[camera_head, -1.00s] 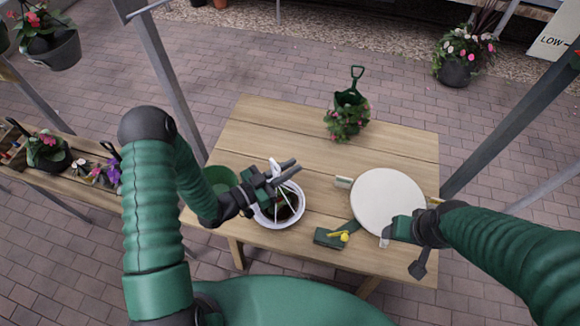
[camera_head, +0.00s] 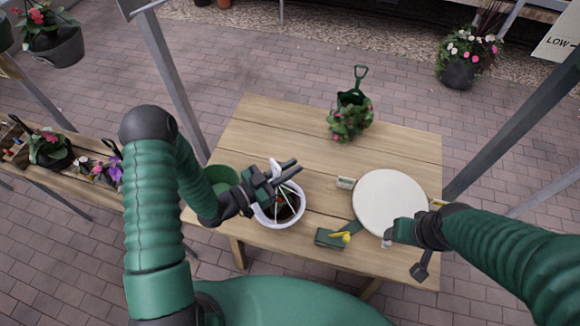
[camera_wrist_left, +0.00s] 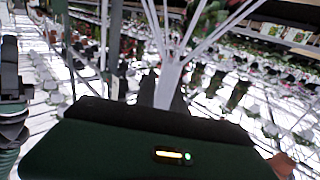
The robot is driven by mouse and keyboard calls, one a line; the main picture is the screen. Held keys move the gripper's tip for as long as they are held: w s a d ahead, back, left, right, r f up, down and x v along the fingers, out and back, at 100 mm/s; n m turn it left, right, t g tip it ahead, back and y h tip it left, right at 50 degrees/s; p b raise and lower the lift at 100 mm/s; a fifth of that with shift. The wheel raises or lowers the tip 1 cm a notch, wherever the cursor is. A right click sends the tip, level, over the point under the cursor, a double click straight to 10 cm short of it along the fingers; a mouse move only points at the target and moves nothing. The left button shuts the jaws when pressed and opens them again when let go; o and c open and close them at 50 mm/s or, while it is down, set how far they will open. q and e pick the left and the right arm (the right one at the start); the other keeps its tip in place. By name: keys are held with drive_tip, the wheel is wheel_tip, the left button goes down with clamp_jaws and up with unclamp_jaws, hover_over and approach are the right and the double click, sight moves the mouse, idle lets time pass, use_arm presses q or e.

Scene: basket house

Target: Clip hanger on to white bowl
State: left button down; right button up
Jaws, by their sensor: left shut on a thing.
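The white bowl (camera_head: 296,218) stands on the wooden table near its front left and holds dark soil. The white hanger (camera_head: 275,165) is held above it, its thin strands reaching down toward the bowl. Whether any strand is attached to the rim is too small to tell. My left gripper (camera_head: 287,171) is over the bowl, shut on the hanger near its top. The hanger's stem (camera_wrist_left: 168,85) and spreading strands also show in the left wrist view, with the stem between the fingers. My right gripper (camera_head: 388,238) is at the front edge of a white round disc; its fingers are not clear.
The round white disc (camera_head: 390,200) covers the table's right part. A green pot (camera_head: 222,176) stands left of the bowl. A flowering plant (camera_head: 349,122) stands at the back. The table's middle (camera_head: 290,140) is clear.

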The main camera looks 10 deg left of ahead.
idle(0.3)
use_arm(q)
drive_tip(key=c, duration=1.3)
unclamp_jaws()
drive_tip(key=shift+c, duration=0.2)
